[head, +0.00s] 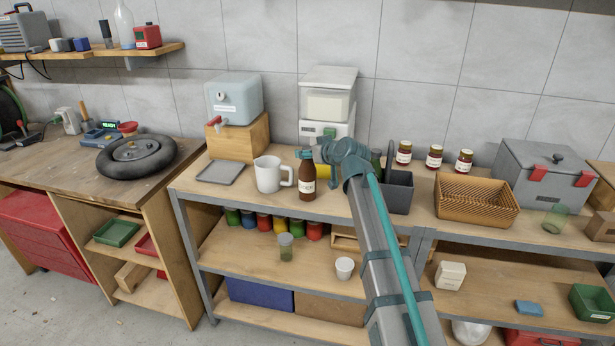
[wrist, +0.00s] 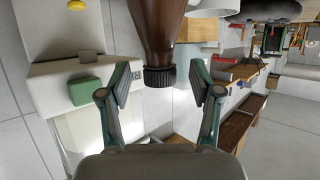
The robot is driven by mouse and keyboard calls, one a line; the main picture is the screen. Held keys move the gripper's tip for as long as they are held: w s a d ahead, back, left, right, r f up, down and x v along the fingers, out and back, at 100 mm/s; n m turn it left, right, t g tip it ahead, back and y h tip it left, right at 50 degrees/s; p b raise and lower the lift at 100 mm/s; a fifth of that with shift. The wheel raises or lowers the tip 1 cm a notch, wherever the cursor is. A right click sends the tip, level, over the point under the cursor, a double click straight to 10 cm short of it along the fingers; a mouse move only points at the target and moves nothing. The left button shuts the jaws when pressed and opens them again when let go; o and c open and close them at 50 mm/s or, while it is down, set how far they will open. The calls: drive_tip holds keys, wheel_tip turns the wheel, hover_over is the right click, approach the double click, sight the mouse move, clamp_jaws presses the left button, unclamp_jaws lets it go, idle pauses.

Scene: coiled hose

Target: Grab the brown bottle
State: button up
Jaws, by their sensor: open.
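The brown bottle (head: 307,178) with a pale label stands upright on the bench top, just right of the white pitcher (head: 268,174). In the wrist view the bottle (wrist: 152,30) appears upside down, its dark ridged cap (wrist: 159,77) pointing towards my gripper. My gripper (wrist: 160,85) is open, with one finger on each side of the cap and clear gaps between. In the head view my gripper (head: 305,153) is at the height of the bottle's neck, partly hidden by my wrist.
A grey tray (head: 220,172) lies left of the pitcher. A white dispenser (head: 327,105) stands behind the bottle. A dark bin (head: 397,192), several jars (head: 434,157) and a wicker basket (head: 475,200) are to the right. Bare bench top shows in front of the bottle.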

drive_tip(key=shift+x, duration=0.85)
clamp_jaws()
